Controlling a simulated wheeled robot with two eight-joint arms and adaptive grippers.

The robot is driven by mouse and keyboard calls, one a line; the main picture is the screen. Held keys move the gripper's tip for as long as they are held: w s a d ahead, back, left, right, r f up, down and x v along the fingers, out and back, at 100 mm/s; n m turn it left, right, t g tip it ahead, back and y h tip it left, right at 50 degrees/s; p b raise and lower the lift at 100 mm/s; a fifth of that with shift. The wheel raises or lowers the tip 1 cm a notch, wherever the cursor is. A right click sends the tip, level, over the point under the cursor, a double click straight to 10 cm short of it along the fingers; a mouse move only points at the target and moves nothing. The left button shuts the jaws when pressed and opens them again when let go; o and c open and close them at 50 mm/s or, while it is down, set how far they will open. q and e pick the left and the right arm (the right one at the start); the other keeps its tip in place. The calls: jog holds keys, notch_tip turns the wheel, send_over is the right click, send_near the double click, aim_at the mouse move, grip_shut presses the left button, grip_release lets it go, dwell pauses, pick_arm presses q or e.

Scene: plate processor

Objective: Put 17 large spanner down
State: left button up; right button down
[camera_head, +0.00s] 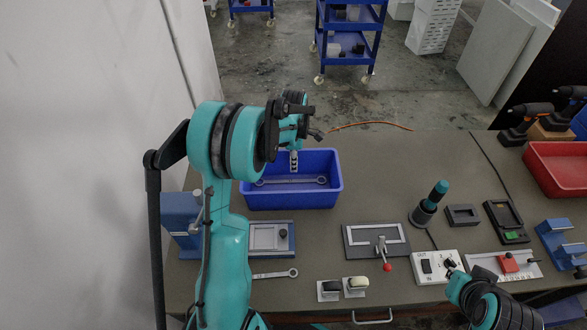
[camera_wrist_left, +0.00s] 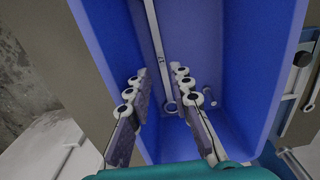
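A second spanner (camera_head: 274,274) lies on the table.
A framed plate fixture (camera_head: 270,229) stands just in front of the bin. A clamp fixture (camera_head: 350,243), a white switch box (camera_head: 428,268) and a teal-topped tool (camera_head: 430,203) stand to the right. A red bin (camera_head: 553,172) is far right.

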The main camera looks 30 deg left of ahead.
pick_arm(q)
jog(key=s+d+r+m+t, duration=0.2)
jog(key=s+d+r+m, duration=0.2)
jog(key=r+m, duration=0.25)
jog(key=s+d+r+m+t, duration=0.1)
jog(key=s+d+r+m, duration=0.4)
jog(key=r, duration=0.3)
jog(key=s+d+m+t, duration=0.4)
jog(key=s+d+m, duration=0.2)
jog(key=s+m, duration=0.5)
jog(key=shift+s+d+r+m+p, duration=0.2)
jog(key=shift+s+m+p, duration=0.2)
jog(key=shift+m, duration=0.55)
